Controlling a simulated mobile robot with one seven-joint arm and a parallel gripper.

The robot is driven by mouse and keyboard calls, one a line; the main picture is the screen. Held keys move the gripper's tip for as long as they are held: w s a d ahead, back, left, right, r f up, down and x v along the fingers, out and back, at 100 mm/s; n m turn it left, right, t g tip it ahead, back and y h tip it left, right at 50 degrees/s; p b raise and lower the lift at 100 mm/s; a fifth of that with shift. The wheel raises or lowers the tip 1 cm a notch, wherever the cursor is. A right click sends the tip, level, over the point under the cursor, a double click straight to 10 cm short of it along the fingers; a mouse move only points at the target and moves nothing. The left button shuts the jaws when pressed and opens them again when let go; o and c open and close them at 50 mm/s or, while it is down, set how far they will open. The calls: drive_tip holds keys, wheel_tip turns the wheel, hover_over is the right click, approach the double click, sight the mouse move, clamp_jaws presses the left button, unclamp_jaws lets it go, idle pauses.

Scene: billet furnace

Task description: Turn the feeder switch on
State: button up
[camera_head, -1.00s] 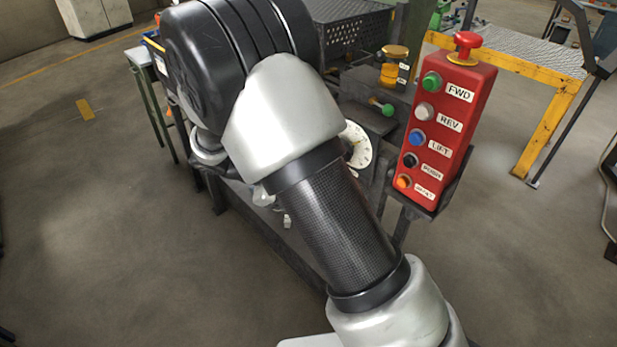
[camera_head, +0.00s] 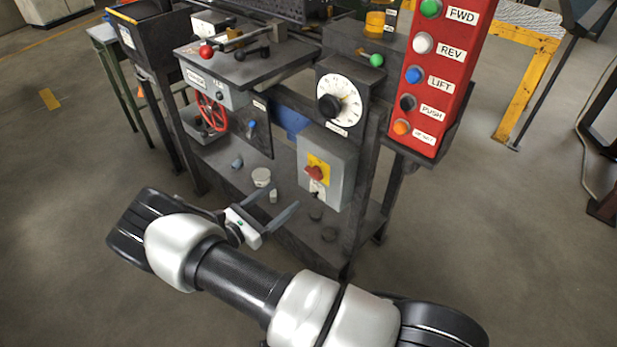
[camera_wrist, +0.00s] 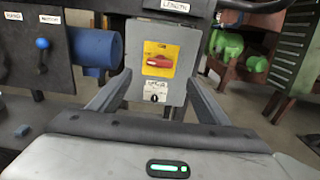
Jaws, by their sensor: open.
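A grey switch box (camera_head: 327,172) hangs on the front of the dark machine frame. It has a red rotary handle (camera_head: 314,173) on a yellow plate (camera_head: 319,163). In the wrist view the red handle (camera_wrist: 157,60) lies about horizontal, with a small black knob (camera_wrist: 154,98) and a white label below, too small to read. I cannot tell which control is named the feeder switch. My gripper (camera_head: 286,198) is open and empty, in front of the box and apart from it. In the wrist view its fingers frame the box's lower half.
A blue lever (camera_wrist: 43,44) is on a panel left of the box. A red handwheel (camera_head: 211,112), a white dial (camera_head: 338,97) and a red button pendant (camera_head: 435,80) are nearby. A dark lower shelf (camera_head: 225,165) holds small parts. The floor in front is clear.

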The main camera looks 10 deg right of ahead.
sight(311, 174)
drive_tip(key=x, duration=1.2)
drive_tip(key=shift+w+d+b, duration=0.15)
drive_tip(key=shift+d+b, duration=0.1)
drive_tip(key=shift+b, duration=0.15)
drive_tip(key=c, duration=1.1)
drive_tip(key=shift+o, duration=0.2)
